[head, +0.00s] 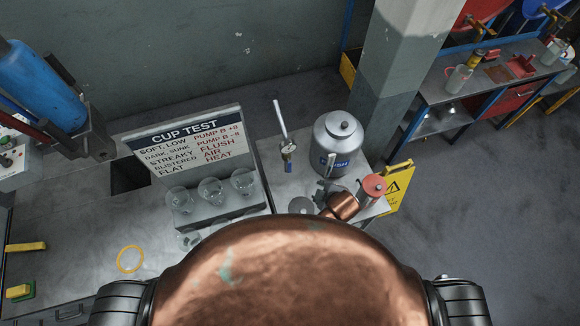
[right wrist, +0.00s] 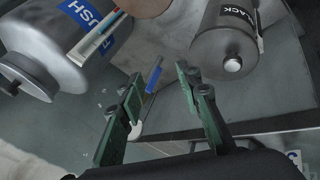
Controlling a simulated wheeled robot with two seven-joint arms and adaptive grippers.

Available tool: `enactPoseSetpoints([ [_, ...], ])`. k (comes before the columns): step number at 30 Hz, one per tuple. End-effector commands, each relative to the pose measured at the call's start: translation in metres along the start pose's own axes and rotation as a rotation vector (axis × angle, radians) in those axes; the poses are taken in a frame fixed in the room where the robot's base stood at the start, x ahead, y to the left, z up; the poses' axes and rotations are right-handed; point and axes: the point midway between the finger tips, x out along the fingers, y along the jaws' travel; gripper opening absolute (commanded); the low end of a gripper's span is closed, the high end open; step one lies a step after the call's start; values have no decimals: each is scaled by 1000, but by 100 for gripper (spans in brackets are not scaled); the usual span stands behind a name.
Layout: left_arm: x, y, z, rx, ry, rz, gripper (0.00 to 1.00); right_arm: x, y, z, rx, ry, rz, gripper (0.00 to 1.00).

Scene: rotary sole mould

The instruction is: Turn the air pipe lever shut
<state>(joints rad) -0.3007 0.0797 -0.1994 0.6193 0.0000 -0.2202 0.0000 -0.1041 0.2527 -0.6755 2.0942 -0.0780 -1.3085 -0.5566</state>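The air pipe (head: 281,120) is a thin white pipe rising behind the bench, with a small brass-coloured valve (head: 289,149) at its lower end. Its blue lever (head: 288,168) points down, roughly in line with the pipe. In the right wrist view the blue lever (right wrist: 154,76) shows between and beyond the fingers. My right gripper (right wrist: 161,76) has green fingers spread apart, with nothing clamped between them. Whether a finger touches the lever is unclear. My left gripper is in neither view.
A grey FLUSH can (head: 337,145) stands right of the lever, with a red-lidded container (head: 373,187) nearby. A BLACK canister (right wrist: 225,45) is close to my right fingers. The CUP TEST board (head: 187,138) and several glass cups stand left of the lever.

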Motion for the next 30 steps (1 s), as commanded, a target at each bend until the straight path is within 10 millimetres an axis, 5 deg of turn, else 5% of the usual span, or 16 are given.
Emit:
enactPoseSetpoints([
  [8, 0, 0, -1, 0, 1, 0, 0, 48, -8, -86, -646, 67, 63, 32],
  [12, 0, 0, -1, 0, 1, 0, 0, 87, -13, -115, -1182, 55, 132, 32],
  [21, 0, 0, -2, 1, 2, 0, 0, 148, 19, -94, -2032, -84, 214, 32],
  [30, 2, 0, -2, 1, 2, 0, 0, 172, 33, -85, -2191, -124, 217, 32],
])
